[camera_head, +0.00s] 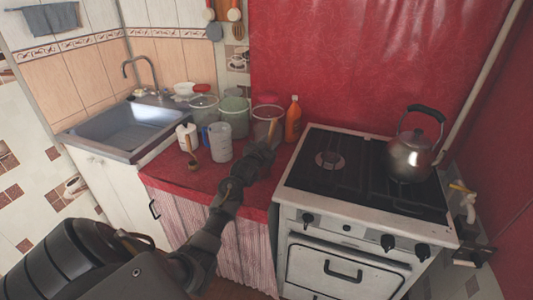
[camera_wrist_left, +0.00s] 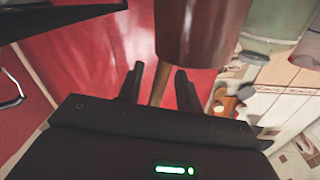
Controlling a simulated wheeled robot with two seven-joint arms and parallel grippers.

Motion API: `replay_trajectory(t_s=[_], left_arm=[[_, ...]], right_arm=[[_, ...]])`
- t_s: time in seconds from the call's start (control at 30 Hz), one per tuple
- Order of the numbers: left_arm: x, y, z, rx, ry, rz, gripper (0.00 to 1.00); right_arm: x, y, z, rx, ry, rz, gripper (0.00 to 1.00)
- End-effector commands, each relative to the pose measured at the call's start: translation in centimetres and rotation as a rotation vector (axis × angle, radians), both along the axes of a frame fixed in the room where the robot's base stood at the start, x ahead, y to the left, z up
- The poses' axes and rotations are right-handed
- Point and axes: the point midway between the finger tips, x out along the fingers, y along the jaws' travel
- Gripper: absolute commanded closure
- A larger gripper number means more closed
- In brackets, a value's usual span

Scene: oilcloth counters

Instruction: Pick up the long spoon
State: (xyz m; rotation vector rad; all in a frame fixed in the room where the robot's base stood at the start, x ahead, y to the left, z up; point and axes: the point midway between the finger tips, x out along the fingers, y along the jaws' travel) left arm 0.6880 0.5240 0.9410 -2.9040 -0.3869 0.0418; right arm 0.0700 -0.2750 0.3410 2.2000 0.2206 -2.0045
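A thin brown handle, which looks like the long spoon's (camera_wrist_left: 160,84), shows between the two fingers of my left gripper (camera_wrist_left: 159,85) in the left wrist view. A gap is visible on both sides of it, so the fingers stand open around it. In the head view a light stick (camera_head: 272,129) shows just beyond my left gripper (camera_head: 266,143), against a reddish-brown pot (camera_head: 268,111). The pot also fills the top of the left wrist view (camera_wrist_left: 215,30). The spoon's bowl end cannot be made out. My right gripper is out of view.
The stove (camera_head: 340,210) with a kettle (camera_head: 410,155) is right; the sink (camera_head: 125,127) is left.

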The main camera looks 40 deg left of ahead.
Motion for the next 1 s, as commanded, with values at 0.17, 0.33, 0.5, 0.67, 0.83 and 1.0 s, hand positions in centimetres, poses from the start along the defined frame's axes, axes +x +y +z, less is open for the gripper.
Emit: replay_trajectory(t_s=[0.17, 0.33, 0.5, 0.67, 0.83, 1.0], left_arm=[[0.0, 0.0, 0.0, 0.0, 0.0, 0.0, 0.74], [0.0, 0.0, 0.0, 0.0, 0.0, 0.0, 0.96], [0.0, 0.0, 0.0, 0.0, -0.001, 0.0, 1.0], [0.0, 0.0, 0.0, 0.0, -0.001, 0.0, 1.0], [0.0, 0.0, 0.5, 0.001, -0.002, 0.0, 1.0], [0.0, 0.0, 2.4, 0.003, -0.005, -0.001, 1.0]], right_arm=[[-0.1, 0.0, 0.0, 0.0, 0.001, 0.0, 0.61], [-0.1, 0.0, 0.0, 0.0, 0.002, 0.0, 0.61], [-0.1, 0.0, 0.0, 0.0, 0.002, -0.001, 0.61], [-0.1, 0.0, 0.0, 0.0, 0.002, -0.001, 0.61], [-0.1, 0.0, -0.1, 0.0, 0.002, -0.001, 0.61], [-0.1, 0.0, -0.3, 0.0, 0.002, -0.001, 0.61]])
